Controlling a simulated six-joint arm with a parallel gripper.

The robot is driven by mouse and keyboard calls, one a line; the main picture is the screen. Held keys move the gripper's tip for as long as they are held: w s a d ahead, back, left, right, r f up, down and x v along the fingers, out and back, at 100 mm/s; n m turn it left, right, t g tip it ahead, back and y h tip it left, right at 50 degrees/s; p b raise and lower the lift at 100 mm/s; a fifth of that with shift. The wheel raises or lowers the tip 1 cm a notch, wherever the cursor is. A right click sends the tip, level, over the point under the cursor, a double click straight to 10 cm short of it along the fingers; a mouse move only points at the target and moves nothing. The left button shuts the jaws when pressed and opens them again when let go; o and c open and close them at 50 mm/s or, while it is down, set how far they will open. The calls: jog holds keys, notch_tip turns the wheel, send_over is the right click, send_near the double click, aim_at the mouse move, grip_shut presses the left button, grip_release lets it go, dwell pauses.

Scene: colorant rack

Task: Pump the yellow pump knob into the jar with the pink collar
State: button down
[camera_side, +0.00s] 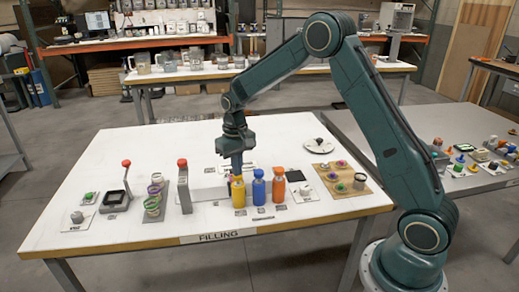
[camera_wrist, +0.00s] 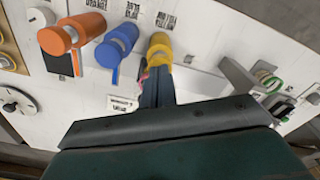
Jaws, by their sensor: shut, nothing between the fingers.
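The yellow pump (camera_side: 238,193) stands at the left end of a row of three pumps, and its knob also shows in the wrist view (camera_wrist: 159,46). My gripper (camera_side: 237,172) points down with its fingers together and empty, right at the yellow knob's top. In the wrist view my fingertips (camera_wrist: 156,72) overlap the knob's lower edge; I cannot tell whether they touch it. A small pink-red patch (camera_wrist: 143,75) shows beside my fingers, mostly hidden; I cannot tell if it is the pink collar.
Blue (camera_side: 258,188) and orange (camera_side: 279,186) pumps stand close to the right of the yellow one. A red-topped grey post (camera_side: 184,185) stands left of it. A wooden board (camera_side: 345,178) with coloured knobs lies right.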

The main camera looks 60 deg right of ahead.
jog(key=shift+f, duration=0.7)
jog(key=shift+r, duration=1.4)
jog(key=shift+r, duration=0.15)
dwell(0.3)
jog(key=shift+r, duration=1.9)
